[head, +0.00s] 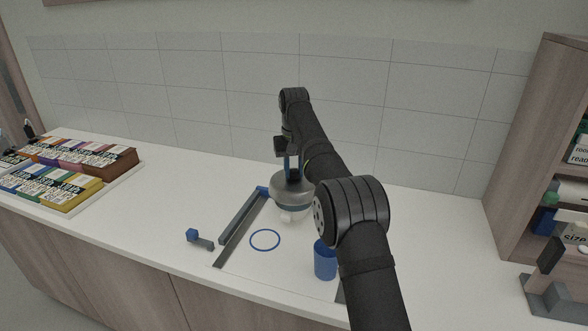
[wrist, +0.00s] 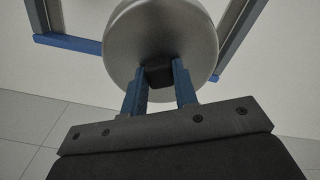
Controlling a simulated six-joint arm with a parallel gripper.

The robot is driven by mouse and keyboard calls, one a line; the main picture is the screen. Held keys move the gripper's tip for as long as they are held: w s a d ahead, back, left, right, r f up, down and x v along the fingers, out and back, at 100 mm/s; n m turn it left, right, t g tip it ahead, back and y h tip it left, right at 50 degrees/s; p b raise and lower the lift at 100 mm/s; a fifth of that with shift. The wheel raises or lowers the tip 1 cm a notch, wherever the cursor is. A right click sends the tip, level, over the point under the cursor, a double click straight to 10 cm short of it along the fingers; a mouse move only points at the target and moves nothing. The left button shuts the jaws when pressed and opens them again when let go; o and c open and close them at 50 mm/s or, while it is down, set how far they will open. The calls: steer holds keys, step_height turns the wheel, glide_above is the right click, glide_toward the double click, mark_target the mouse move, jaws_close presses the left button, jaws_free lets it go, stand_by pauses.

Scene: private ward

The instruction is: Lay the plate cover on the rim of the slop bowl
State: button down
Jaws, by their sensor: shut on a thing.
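My gripper (head: 292,174) points down with its blue fingers shut on the dark knob of the plate cover (head: 293,190), a round grey lid. In the wrist view the cover (wrist: 160,25) fills the top middle, and its black knob sits between the two blue fingers (wrist: 160,78). A grey-blue band shows under the cover's lower edge in the head view, and a small whitish piece shows below that. I cannot tell whether these belong to the slop bowl or whether the cover touches anything. No bowl is plainly visible; the cover and my arm hide what lies behind them.
A blue ring (head: 265,240) lies flat on the counter, left of a blue cup (head: 325,262) partly behind my arm. A grey bar with a blue corner (head: 240,218) and a small blue-grey block (head: 200,240) lie left. Boxes in a tray (head: 127,177) stand far left; shelves (head: 535,130) stand right.

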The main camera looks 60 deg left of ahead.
steer(key=shift+f, duration=0.1)
steer(key=shift+f, duration=1.35)
steer(key=shift+f, duration=0.3)
steer(key=c, duration=1.1)
jaws_free()
steer(key=shift+o, duration=0.2)
steer(key=shift+r, duration=3.75)
steer(key=shift+f, duration=0.1)
